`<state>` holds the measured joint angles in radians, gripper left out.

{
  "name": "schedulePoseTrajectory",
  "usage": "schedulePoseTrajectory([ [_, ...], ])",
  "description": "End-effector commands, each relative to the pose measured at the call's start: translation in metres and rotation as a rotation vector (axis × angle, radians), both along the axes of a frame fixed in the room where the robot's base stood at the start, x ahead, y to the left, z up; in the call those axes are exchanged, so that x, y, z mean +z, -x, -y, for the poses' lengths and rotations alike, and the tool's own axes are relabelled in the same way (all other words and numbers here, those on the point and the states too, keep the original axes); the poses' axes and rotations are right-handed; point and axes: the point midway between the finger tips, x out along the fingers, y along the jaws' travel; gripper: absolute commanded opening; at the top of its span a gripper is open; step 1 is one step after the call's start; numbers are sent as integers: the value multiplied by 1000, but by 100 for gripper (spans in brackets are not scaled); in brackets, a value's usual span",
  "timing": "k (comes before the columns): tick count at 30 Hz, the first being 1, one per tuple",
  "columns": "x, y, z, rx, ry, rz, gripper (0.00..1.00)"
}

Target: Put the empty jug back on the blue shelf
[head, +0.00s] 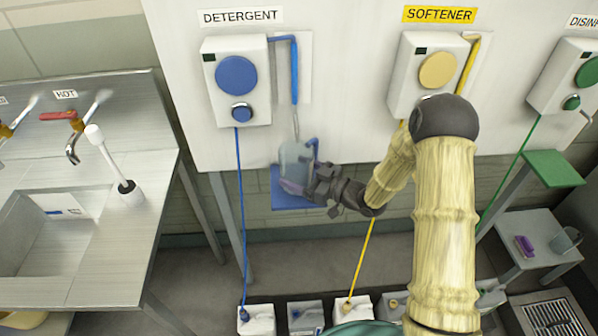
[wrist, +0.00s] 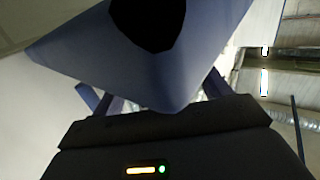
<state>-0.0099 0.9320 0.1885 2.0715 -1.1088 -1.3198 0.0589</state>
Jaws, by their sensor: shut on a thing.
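The clear, pale jug (head: 294,158) is upright below the detergent dispenser's spout, with a blue piece at its right side. The blue shelf (head: 284,202) sticks out from the wall beneath it. My gripper (head: 313,184) reaches in from the right and is shut on the jug at its lower right side. Whether the jug's base touches the shelf cannot be told. In the wrist view, a large blue-purple surface (wrist: 110,55) with a black patch fills the space above my gripper's dark body; the fingertips are mostly hidden.
The detergent dispenser (head: 237,80) hangs above the jug, its blue spout pipe (head: 294,75) just over it. The softener dispenser (head: 430,72) is to the right, behind my arm. A steel sink (head: 50,235) stands at left. Several white canisters (head: 257,319) stand below.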

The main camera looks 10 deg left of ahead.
Motion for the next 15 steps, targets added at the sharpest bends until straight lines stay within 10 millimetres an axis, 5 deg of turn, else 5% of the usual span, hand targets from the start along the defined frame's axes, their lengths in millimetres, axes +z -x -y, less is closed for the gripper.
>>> schedulePoseTrajectory([
  [5, -4, 0, 0, 0, 0, 0, 39],
  [6, -4, 0, 0, 0, 1, 0, 80],
  [9, -3, 0, 0, 0, 1, 0, 98],
  [15, -3, 0, 0, 0, 1, 0, 98],
])
